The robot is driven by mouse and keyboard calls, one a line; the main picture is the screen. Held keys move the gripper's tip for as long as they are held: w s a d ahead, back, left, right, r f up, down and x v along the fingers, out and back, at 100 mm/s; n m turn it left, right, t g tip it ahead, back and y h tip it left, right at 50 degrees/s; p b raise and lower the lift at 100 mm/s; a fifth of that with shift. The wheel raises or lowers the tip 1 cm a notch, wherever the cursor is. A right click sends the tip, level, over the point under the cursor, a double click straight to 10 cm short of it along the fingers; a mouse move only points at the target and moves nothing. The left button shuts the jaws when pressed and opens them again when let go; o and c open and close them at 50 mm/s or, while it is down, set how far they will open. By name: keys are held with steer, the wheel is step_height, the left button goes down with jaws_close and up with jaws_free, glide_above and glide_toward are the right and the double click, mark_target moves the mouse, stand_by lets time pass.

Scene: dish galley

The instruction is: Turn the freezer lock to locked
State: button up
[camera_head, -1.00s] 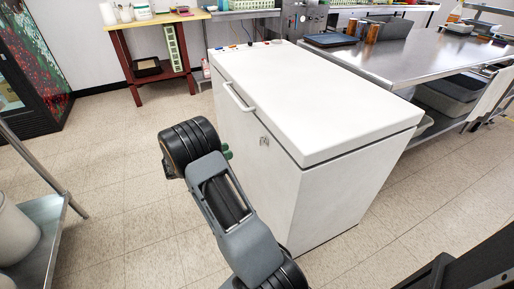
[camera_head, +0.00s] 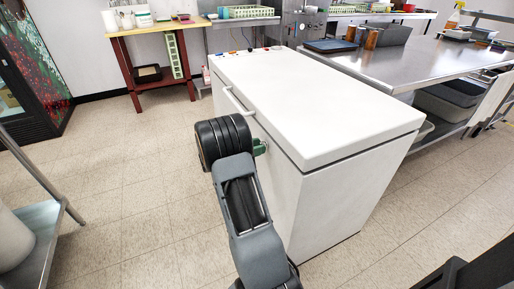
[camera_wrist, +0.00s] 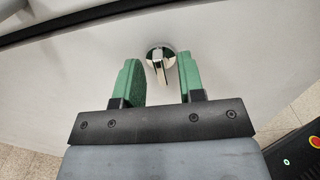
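The white chest freezer (camera_head: 330,105) stands in the middle of the head view with its lid closed. Its lock is a small shiny metal knob (camera_wrist: 158,58) on the front face, below the lid edge, in the wrist view. The knob's grip bar points roughly up and down in that picture. My gripper (camera_wrist: 160,72) is open, with one green finger on each side of the knob and visible gaps to both. In the head view my gripper (camera_head: 262,147) is at the freezer's front and my wrist hides the lock.
The freezer's bar handle (camera_head: 236,101) sticks out just beyond my wrist. A steel table (camera_head: 440,52) stands along the freezer's right side. A steel stand (camera_head: 40,235) is at the lower left. The tiled floor left of the freezer is clear.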

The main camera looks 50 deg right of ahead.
steer(key=shift+c, duration=0.3)
jaws_close()
steer(key=n+p, duration=1.7)
steer(key=shift+w+f+n, duration=0.15)
steer(key=shift+w+n, duration=0.05)
steer(key=shift+n, duration=0.1)
steer(key=shift+n+p, duration=0.3)
stand_by(0.3)
